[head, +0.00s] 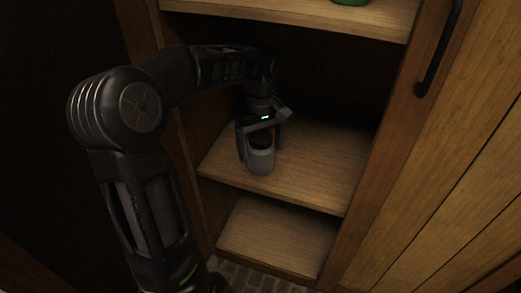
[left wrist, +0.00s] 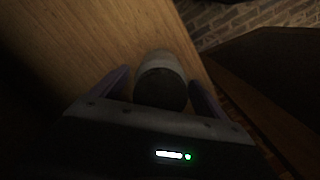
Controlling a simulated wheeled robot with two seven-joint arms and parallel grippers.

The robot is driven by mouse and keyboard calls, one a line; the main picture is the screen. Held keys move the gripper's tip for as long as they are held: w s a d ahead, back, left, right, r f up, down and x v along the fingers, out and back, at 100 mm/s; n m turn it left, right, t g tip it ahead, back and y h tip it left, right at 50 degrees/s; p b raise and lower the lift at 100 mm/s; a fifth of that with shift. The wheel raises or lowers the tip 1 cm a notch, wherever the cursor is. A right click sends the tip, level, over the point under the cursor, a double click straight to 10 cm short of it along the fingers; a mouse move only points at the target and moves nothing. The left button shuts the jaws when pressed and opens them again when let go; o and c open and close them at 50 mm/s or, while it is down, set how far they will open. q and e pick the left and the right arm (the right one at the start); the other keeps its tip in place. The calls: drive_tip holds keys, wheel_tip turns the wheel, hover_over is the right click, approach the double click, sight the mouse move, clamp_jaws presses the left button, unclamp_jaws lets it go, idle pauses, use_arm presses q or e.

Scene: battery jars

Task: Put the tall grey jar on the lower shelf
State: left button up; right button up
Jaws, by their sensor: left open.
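The grey jar (head: 261,163), with a dark top, stands upright on the middle shelf (head: 320,172) of the wooden cabinet, near its front edge. My left gripper (head: 260,148) is over it with a finger on each side. In the left wrist view the jar (left wrist: 161,65) sits between the two open fingers of my left gripper (left wrist: 160,88), with its dark end towards the palm. Small gaps seem to show beside the jar, but the light is dim. My right gripper is not in view.
The bottom shelf (head: 275,240) below is bare where it shows. An upper shelf (head: 300,17) holds a green object (head: 349,2), cut off by the frame. A door with a black handle (head: 437,50) stands at the right. The middle shelf is clear right of the jar.

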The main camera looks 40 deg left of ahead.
sight(260, 136)
use_arm(q)
wheel_tip(260, 136, up, 4)
drive_tip(key=shift+r+p, duration=0.1)
drive_tip(key=shift+p, duration=0.35)
